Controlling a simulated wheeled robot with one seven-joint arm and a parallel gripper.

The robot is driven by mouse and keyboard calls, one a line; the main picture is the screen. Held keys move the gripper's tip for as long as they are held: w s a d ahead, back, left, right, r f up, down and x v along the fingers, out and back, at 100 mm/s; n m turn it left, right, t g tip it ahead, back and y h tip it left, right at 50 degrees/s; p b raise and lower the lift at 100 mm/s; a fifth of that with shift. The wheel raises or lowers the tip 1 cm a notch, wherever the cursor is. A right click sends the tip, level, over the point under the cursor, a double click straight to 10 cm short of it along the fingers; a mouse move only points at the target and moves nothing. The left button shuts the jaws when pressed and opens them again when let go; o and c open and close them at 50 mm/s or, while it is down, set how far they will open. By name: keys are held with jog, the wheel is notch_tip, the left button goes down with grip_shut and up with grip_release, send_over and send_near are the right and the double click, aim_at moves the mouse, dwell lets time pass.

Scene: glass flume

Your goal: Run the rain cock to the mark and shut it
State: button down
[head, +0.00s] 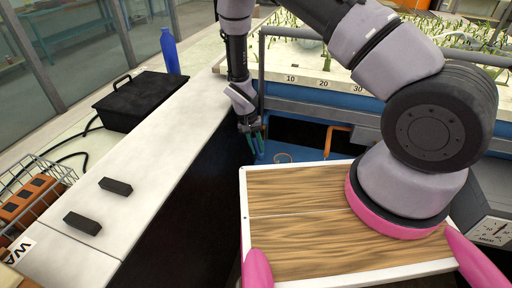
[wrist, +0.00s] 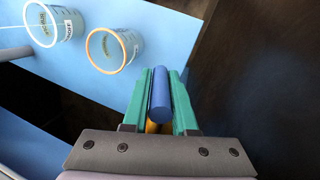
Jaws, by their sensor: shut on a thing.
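My gripper (head: 256,146) reaches down beside the blue front of the flume in the head view. In the wrist view its two teal fingers (wrist: 160,78) are shut on a blue cylindrical handle (wrist: 160,98), which I take to be the cock's handle. A bit of yellow-orange (wrist: 158,128) shows below the handle between the fingers. The rest of the cock's body and any mark for it are hidden or too small to tell. A clear bucket with an orange rim (wrist: 114,48) stands just beyond the fingers. A second clear bucket (wrist: 55,25) with a pale rim stands left of it.
The flume's planted bed with a numbered scale (head: 322,84) lies behind my arm. An orange pipe (head: 336,136) juts out at its front.

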jog(key=shift+a, duration=0.1)
jog(key=c, duration=0.7)
grip_release()
jog(key=shift+c, duration=0.2)
notch_tip(320, 180, up, 10)
jog(key=shift+r, duration=0.1)
